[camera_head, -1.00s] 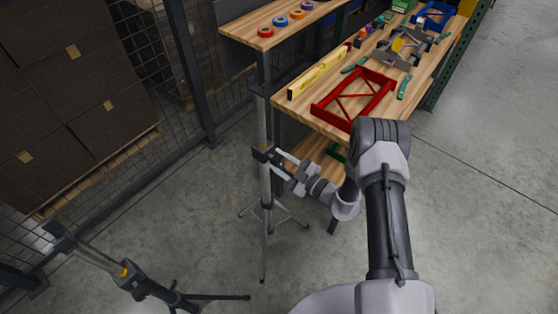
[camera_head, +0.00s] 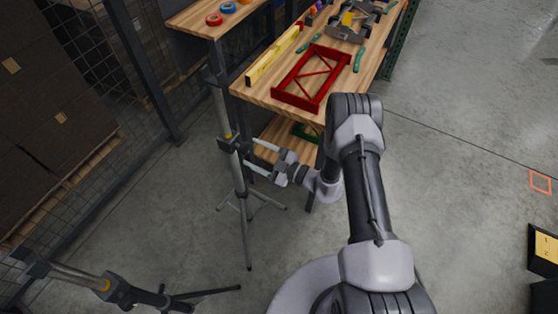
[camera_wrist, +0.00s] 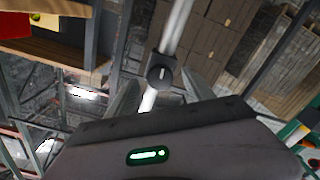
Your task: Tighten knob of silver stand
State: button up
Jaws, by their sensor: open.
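The silver stand (camera_head: 239,190) is a slim tripod pole left of centre in the head view, its legs spread on the floor. A dark collar (camera_head: 229,145) sits partway up it. In the wrist view the silver pole (camera_wrist: 176,25) runs down between my fingers, and its black round knob (camera_wrist: 161,72) faces the camera with a pale mark on it. My gripper (camera_head: 250,153) is open, its two fingers pointing at the collar. In the wrist view the fingertips (camera_wrist: 160,79) stand either side of the knob, with visible gaps; whether they reach its depth is unclear.
A wooden workbench (camera_head: 262,92) with a red frame (camera_head: 312,76) and yellow level (camera_head: 273,55) is behind my arm. A mesh fence (camera_head: 88,60) closes the left. Floor at right is mostly open, with a black-and-yellow item (camera_head: 544,250).

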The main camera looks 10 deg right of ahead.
jog(key=p+v, duration=0.2)
jog(key=v, duration=1.1)
jog(key=shift+s+d, duration=0.2)
jog(key=shift+d, duration=0.05)
jog(key=shift+r, duration=0.15)
